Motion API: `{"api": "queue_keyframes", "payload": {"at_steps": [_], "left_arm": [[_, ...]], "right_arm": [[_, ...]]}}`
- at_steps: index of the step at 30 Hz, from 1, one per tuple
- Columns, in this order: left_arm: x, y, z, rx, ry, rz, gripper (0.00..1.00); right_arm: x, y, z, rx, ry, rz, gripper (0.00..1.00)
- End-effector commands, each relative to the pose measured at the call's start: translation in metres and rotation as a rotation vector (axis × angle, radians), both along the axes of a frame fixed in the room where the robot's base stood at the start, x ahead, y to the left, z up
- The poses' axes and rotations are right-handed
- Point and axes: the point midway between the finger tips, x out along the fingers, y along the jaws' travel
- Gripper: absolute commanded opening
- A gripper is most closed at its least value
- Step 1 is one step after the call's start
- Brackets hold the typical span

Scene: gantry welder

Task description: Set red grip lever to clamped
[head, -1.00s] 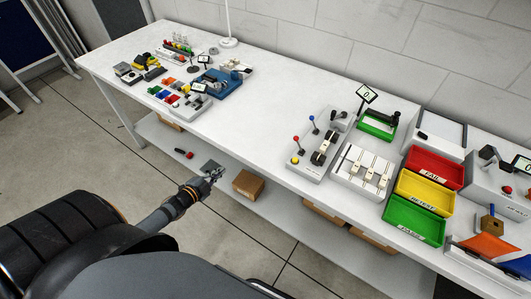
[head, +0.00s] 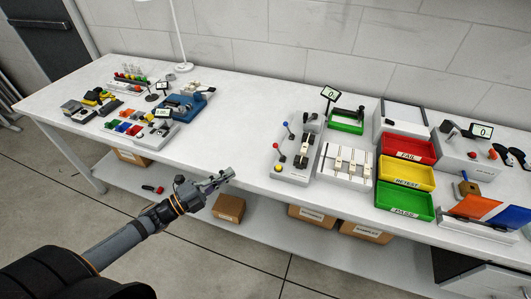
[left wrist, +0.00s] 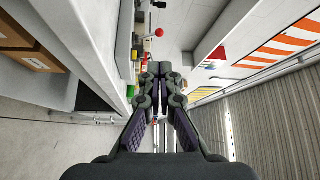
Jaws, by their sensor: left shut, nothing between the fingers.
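A lever with a red ball grip (head: 276,146) stands on the left side of a grey lever unit (head: 290,176) on the bench. A lever with a blue ball (head: 286,124) stands behind it, and a yellow button sits in front. My left gripper (head: 229,173) is shut and empty, in front of the bench edge, left of the lever unit and apart from it. In the left wrist view its closed fingers (left wrist: 160,70) point ahead, and a red ball (left wrist: 159,33) shows beyond them. My right gripper is not in view.
A white slider panel (head: 346,185) and red, yellow and green trays (head: 405,205) stand right of the lever unit. Blocks and a blue vise-like device (head: 185,105) stand at the left. The bench between is clear. Cardboard boxes (head: 229,208) sit on the shelf below.

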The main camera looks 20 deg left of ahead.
Motion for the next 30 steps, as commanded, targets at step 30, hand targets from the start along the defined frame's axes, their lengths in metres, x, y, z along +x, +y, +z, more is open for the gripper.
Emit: {"api": "queue_keyframes", "payload": {"at_steps": [30], "left_arm": [[0.097,-0.071,0.018,-0.009,0.000,0.004,0.00]], "right_arm": [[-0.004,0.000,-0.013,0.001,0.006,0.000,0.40]]}}
